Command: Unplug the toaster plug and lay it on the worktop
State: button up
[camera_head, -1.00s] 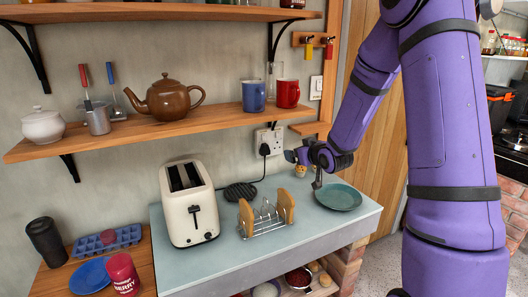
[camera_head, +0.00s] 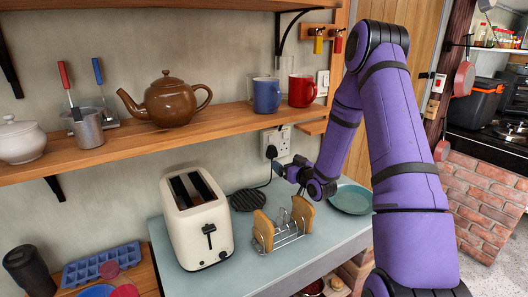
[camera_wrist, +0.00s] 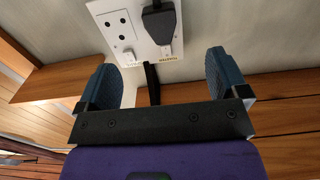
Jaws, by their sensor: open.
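The black toaster plug (camera_head: 271,153) sits in the double wall socket (camera_head: 281,141) above the worktop (camera_head: 244,251). Its cord runs down to a coil beside the cream toaster (camera_head: 197,222). In the wrist view the plug (camera_wrist: 158,22) is in the right half of the socket plate (camera_wrist: 120,33), with its cord hanging down between my fingers. My gripper (camera_wrist: 166,80) is open, its two blue pads apart and empty, short of the plug. In the head view my gripper (camera_head: 284,170) is just below and right of the plug.
A toast rack (camera_head: 285,236) with toast stands below my gripper. A green plate (camera_head: 350,198) lies to its right. The shelf (camera_head: 230,119) with a teapot (camera_head: 168,102) and mugs is above. Bare worktop shows in front of the toaster and rack.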

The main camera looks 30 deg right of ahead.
aim_at(274, 153)
jog(key=shift+w, duration=0.2)
jog(key=shift+w+a, duration=0.2)
jog(key=shift+w, duration=4.1)
jog(key=c, duration=1.6)
jog(key=shift+s+d, duration=0.1)
jog(key=shift+s, duration=2.85)
